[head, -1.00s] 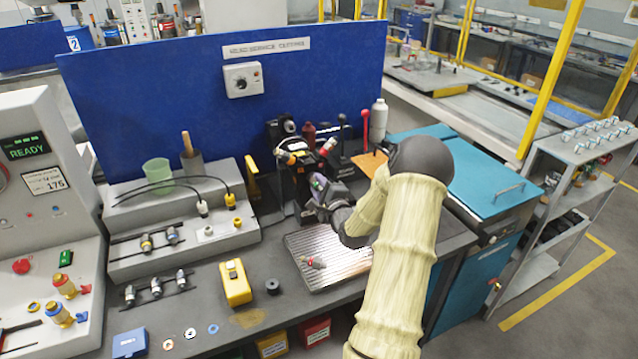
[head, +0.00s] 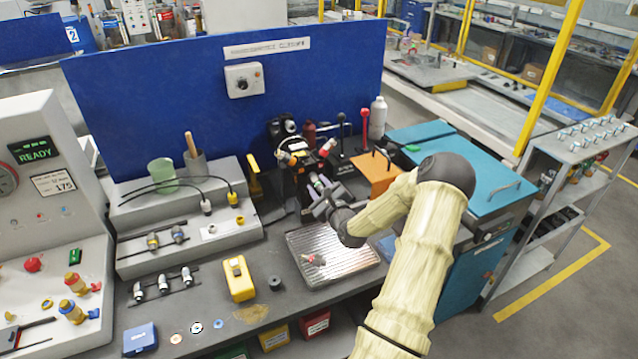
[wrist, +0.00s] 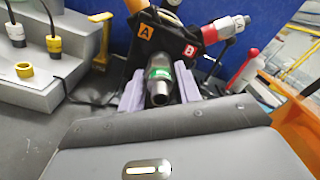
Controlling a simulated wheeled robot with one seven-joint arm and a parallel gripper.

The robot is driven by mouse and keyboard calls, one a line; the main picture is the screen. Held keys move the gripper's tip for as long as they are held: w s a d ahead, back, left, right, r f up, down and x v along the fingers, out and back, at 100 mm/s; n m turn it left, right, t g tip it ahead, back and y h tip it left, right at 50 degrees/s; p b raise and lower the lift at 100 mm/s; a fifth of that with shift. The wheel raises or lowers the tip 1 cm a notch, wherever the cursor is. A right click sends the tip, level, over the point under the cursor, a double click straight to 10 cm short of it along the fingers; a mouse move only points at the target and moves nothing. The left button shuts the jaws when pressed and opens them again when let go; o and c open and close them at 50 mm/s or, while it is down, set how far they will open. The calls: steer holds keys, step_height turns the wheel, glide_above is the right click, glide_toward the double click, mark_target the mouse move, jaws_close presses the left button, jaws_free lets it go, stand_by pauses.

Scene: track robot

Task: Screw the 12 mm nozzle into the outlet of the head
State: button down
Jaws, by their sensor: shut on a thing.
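The dark head (head: 297,160) stands against the blue panel. In the wrist view its black body (wrist: 165,35) carries a yellow-orange tag A and a red tag B, with a red-and-silver fitting on the B side. My gripper (head: 318,186) is just in front of and below the head. In the wrist view its two pale purple fingers (wrist: 158,92) are shut on a dark metal nozzle (wrist: 161,87) with a green band, its open end facing the camera. The outlet is hidden behind the nozzle; I cannot tell whether they touch or are threaded.
A ribbed metal tray (head: 350,262) with a small red-and-grey part (head: 314,260) lies below my gripper. An orange box (head: 376,172) and red-knobbed lever (head: 364,125) stand to the right. A grey stepped rack (head: 190,245), yellow device (head: 238,280) and black ring (head: 275,283) are left.

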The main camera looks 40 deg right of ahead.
steer(key=shift+m, duration=0.7)
steer(key=c, duration=0.9)
jaws_free()
steer(key=b+v, duration=0.3)
steer(key=v, duration=1.4)
steer(key=shift+s+b, duration=0.2)
steer(key=shift+b, duration=0.1)
steer(key=shift+f, duration=0.1)
